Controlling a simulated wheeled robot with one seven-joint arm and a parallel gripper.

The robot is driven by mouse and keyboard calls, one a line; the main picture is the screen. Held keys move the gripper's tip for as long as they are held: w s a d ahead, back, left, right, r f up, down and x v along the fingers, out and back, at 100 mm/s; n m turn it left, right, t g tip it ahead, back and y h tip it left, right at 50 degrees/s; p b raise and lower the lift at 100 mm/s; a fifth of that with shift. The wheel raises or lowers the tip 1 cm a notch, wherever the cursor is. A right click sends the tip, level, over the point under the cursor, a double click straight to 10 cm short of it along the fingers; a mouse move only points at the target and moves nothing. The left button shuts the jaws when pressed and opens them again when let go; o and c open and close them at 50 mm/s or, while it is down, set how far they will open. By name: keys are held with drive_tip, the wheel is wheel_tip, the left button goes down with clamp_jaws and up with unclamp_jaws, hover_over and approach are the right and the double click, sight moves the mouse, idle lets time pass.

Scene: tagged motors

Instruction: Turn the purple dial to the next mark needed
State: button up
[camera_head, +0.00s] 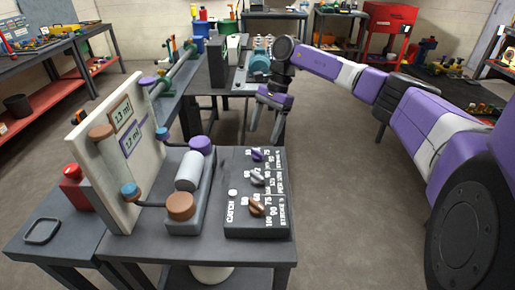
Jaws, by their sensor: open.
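The purple dial (258,154) is the farthest of three dials on a dark control panel (240,233). White numbers surround it; one to its right looks like 75, but its pointer setting is too small to read. A grey dial (257,178) and a brown dial (257,207) sit nearer on the same panel. A pale upright board (108,175) shows a brown-framed reading of 13 ml (121,113) and a purple-framed reading that looks like 17 ml (131,141). My gripper (264,132) is open and empty, pointing down above and beyond the purple dial, apart from it.
A white button (232,193) labelled CATCH is on the panel. Left of the panel stand a grey cylinder (188,171) and brown and purple caps. Another bench (215,77) stands behind. Floor to the right is open.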

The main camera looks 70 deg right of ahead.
sight(258, 151)
drive_tip(key=p+x, duration=0.1)
drive_tip(key=x, duration=0.5)
drive_tip(key=shift+w+a+f, duration=0.1)
drive_tip(key=shift+a+f, duration=0.05)
drive_tip(key=shift+f, duration=0.05)
drive_tip(key=c, duration=1.4)
drive_tip(key=shift+o, duration=0.2)
